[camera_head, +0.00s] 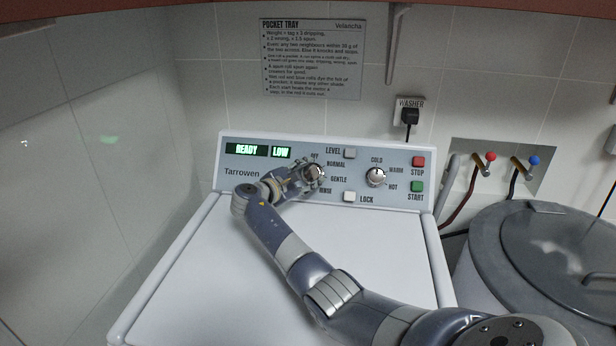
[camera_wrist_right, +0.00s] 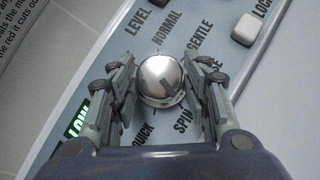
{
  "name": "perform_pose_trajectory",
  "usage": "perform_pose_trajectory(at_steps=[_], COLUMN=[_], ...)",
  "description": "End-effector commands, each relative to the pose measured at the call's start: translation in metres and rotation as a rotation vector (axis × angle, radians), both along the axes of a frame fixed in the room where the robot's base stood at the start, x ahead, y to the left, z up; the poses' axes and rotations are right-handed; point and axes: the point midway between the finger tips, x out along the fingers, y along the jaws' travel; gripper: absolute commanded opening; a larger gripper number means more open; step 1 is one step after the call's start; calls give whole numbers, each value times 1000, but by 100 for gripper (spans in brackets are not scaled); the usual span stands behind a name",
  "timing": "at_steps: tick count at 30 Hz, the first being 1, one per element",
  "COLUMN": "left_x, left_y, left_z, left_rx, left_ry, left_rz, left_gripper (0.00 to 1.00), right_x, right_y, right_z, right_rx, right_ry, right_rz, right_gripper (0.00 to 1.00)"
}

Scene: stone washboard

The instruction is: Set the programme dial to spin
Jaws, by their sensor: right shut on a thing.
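The programme dial (camera_head: 315,173) is a round, shiny metal knob on the washer's panel. It also shows in the right wrist view (camera_wrist_right: 160,80), ringed by labels including NORMAL, GENTLE, SPIN and QUICK; one label is partly hidden by a finger. In the right wrist view, SPIN lies below and right of the knob, QUICK below and left. I cannot tell for certain where the dial points. My left gripper is not in view.
The panel has green displays (camera_head: 263,151) reading READY and LOW, a temperature dial (camera_head: 376,177), a LEVEL button (camera_head: 350,152), a LOCK button (camera_head: 350,197), a red STOP button (camera_head: 418,161) and a green START button (camera_head: 416,186). A lidded grey tub (camera_head: 540,250) stands at right.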

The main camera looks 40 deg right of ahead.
Motion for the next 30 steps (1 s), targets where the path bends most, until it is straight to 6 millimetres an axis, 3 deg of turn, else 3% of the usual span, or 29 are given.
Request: perform_pose_trajectory(at_steps=[7, 8, 10, 22, 26, 30], left_x=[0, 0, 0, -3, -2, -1], left_y=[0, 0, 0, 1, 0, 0], left_z=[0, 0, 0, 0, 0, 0], left_rx=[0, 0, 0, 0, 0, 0], left_ry=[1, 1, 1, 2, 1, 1], left_rz=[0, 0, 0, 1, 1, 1], left_gripper=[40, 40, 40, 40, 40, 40], right_x=[1, 1, 1, 0, -2, -8], right_y=[0, 0, 0, 4, 20, 49], right_z=[1, 1, 1, 1, 3, 8], right_rx=[0, 0, 0, -1, 0, 2], right_ry=[-3, -3, -2, 0, -2, -2], right_rz=[3, 3, 3, 2, 5, 7], right_gripper=[20, 48, 64, 64, 64, 64])
